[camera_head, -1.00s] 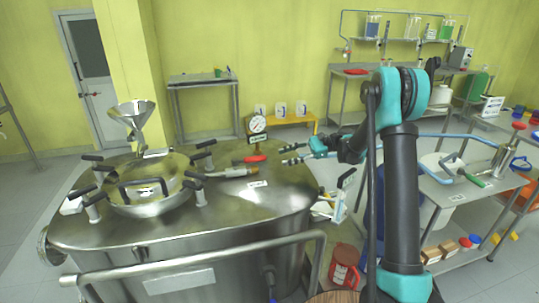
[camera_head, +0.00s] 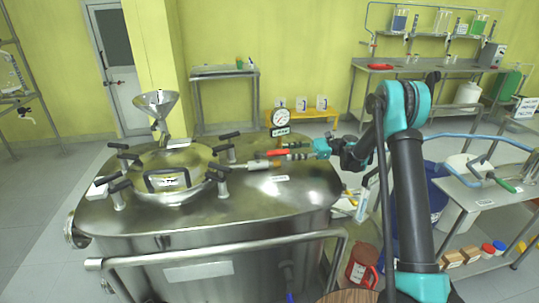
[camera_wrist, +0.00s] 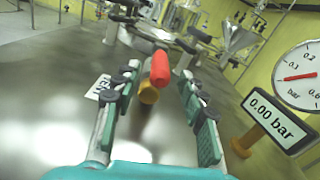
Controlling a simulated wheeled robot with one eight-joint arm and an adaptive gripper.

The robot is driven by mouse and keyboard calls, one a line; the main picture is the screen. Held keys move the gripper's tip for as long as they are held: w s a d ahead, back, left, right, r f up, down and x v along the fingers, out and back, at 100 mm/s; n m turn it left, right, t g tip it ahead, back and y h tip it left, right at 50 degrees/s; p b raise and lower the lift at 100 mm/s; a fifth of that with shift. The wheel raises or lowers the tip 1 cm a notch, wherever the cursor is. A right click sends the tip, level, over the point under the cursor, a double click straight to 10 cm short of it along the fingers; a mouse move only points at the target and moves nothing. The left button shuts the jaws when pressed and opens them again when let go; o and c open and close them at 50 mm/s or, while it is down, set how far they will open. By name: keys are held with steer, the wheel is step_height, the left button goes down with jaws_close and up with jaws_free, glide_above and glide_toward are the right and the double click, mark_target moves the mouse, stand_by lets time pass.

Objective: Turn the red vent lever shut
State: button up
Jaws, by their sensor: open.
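The red vent lever (camera_head: 276,152) sits on the metal reactor lid (camera_head: 265,205), at the end of a short metal pipe fitting (camera_head: 257,164). In the wrist view the red lever (camera_wrist: 160,66) points toward me, with an orange-yellow piece (camera_wrist: 149,92) just below it. My gripper (camera_head: 291,151) is at the lever's right side, low over the lid. In the wrist view my gripper (camera_wrist: 158,76) is open, with one finger on each side of the lever and visible gaps between. Whether the fingertips touch the lid cannot be told.
A dial gauge (camera_head: 279,117) with a display (camera_wrist: 273,116) reading 0.00 bar stands close to the right finger in the wrist view. A round hatch with several black-handled clamps (camera_head: 170,170) and a funnel (camera_head: 156,103) are at left. A rail (camera_head: 220,245) runs along the front.

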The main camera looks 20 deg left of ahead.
mark_target(270, 154)
steer(key=x, duration=0.8)
steer(key=shift+s+a, duration=0.15)
steer(key=shift+a, duration=0.2)
steer(key=shift+c, duration=0.4)
jaws_close()
